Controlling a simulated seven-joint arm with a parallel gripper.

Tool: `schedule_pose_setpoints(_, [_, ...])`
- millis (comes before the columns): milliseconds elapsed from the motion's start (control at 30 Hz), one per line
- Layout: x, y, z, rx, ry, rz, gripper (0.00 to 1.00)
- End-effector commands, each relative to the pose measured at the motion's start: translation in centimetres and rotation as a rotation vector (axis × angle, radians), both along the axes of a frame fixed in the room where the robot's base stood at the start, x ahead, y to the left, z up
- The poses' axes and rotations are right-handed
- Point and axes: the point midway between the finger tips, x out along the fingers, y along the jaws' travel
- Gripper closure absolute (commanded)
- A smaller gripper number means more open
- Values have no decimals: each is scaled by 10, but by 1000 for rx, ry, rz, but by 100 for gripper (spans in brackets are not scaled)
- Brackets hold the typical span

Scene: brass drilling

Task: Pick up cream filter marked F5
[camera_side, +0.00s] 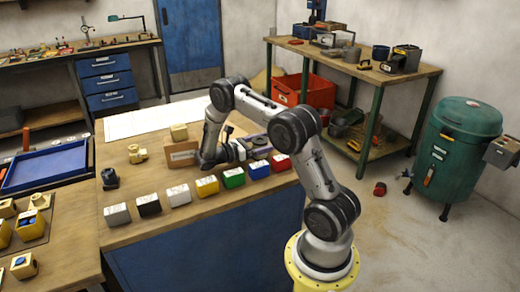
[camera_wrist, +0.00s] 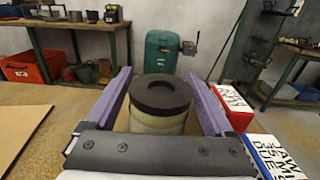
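A round cream filter with a black ring-shaped top (camera_wrist: 160,110) stands upright in the wrist view. No F5 mark shows on the parts I can see. My gripper (camera_wrist: 157,76) has its two purple fingers spread, one on each side of the filter, with a visible gap on both sides. In the side view, my gripper (camera_side: 254,143) is low over the bench, behind the green and blue boxes. A dark round top (camera_side: 260,140) shows at its fingers; the arm and fingers partly hide what is there.
A row of labelled boxes runs along the bench front, including a green box (camera_side: 232,177), a blue box (camera_side: 258,170) and a red box (camera_side: 280,163) close to the gripper. A brown box (camera_side: 182,154) stands left of the gripper. A white sheet (camera_side: 150,118) lies behind.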

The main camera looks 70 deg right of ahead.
Motion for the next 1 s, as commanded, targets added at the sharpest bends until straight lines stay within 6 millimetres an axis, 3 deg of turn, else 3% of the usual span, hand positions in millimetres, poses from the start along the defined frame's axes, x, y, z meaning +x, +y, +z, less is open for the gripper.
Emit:
schedule_pose_setpoints(67, [0, 0, 0, 0, 0, 0, 29])
schedule_pose_setpoints(400, [0, 0, 0, 0, 0, 0, 90])
schedule_pose_setpoints(767, [1, 0, 5, -1, -1, 0, 91])
schedule_pose_setpoints(1000, [0, 0, 33, -3, -4, 0, 91])
